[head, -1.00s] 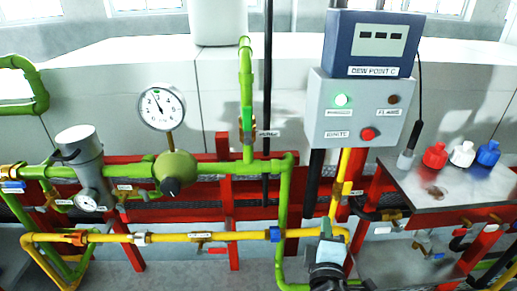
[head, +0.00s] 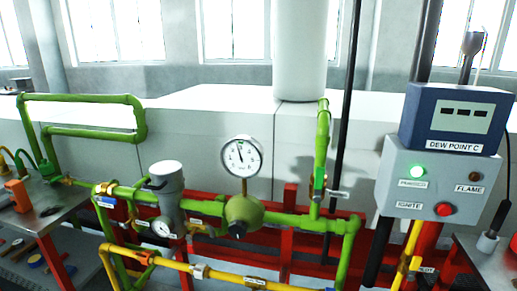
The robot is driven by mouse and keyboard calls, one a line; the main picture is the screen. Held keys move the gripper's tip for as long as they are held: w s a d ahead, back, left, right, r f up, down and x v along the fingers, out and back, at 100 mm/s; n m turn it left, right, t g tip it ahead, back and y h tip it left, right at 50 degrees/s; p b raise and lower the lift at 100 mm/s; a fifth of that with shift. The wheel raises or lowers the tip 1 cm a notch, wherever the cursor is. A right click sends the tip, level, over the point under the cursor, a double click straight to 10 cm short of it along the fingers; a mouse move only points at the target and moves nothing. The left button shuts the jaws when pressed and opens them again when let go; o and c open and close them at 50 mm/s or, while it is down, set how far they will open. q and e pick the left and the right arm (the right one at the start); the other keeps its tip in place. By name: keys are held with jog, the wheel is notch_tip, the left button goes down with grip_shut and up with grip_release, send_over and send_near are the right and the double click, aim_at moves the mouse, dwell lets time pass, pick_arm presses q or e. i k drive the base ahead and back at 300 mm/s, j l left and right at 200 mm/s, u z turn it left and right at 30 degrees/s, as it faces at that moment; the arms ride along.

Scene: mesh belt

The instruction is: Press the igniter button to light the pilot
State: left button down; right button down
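The igniter button (head: 444,209) is a round red button low on the front of a grey control box (head: 397,185), beside a label reading IGNITE (head: 408,205). A dark brown lamp (head: 474,176) sits at the upper right above the FLAME label (head: 468,189) and looks unlit. Neither of my grippers shows in the head view, and nothing touches the button.
A blue DEW POINT C display (head: 457,122) stands on the box. Green pipes (head: 280,218) with a round gauge (head: 241,156) and a yellow pipe (head: 225,277) run left of it. A bench with an orange item (head: 18,195) is at far left. A black vertical rod (head: 346,110) stands behind the pipes.

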aim_at(444, 210)
jog(key=z, duration=1.25)
